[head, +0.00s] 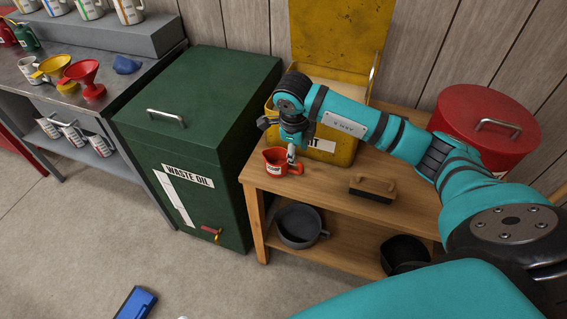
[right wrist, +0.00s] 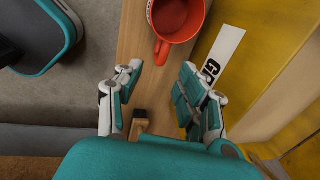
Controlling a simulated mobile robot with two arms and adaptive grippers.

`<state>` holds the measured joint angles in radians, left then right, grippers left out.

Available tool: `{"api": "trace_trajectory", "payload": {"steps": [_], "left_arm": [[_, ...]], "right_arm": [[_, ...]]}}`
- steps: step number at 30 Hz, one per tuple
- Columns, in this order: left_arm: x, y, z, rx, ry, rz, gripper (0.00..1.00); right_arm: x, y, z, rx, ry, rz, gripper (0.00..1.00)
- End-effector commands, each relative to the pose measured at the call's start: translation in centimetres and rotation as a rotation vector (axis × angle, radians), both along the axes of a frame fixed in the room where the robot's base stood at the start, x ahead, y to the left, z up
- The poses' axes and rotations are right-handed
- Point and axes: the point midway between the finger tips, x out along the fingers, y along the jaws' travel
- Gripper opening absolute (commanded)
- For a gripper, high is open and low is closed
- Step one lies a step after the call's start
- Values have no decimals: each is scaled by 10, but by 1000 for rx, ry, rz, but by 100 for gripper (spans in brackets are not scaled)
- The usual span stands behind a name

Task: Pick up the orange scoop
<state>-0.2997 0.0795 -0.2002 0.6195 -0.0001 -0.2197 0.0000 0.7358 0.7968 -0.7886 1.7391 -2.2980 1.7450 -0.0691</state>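The orange scoop (head: 274,165) is a small red-orange cup with a white label and a side handle. It stands upright on the wooden bench's top, near its left end. My right gripper (head: 291,152) is just above its handle side, coming from the right. In the right wrist view the scoop (right wrist: 178,17) shows at the top, cut off by the frame, with its handle toward my gripper. My right gripper (right wrist: 157,84) is open there. The handle end lies near the gap between the fingertips, and nothing is held. My left gripper is not in view.
A yellow bin (head: 342,151) with its lid up stands behind the scoop. A green waste oil cabinet (head: 199,143) is to the left. On the bench (head: 330,188) are a brush (head: 372,188) and a red lidded can (head: 488,122). Pans (head: 298,226) sit on the lower shelf.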

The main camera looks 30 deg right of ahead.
Motion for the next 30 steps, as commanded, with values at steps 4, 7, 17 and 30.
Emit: {"api": "trace_trajectory", "payload": {"steps": [4,7,17,30], "left_arm": [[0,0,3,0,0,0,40],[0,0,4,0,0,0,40],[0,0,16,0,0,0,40],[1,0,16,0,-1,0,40]], "right_arm": [[2,-3,-16,0,2,-1,39],[3,-3,-21,1,0,-1,39],[10,-12,-62,3,3,-1,39],[12,-14,-70,1,0,0,25]]}}
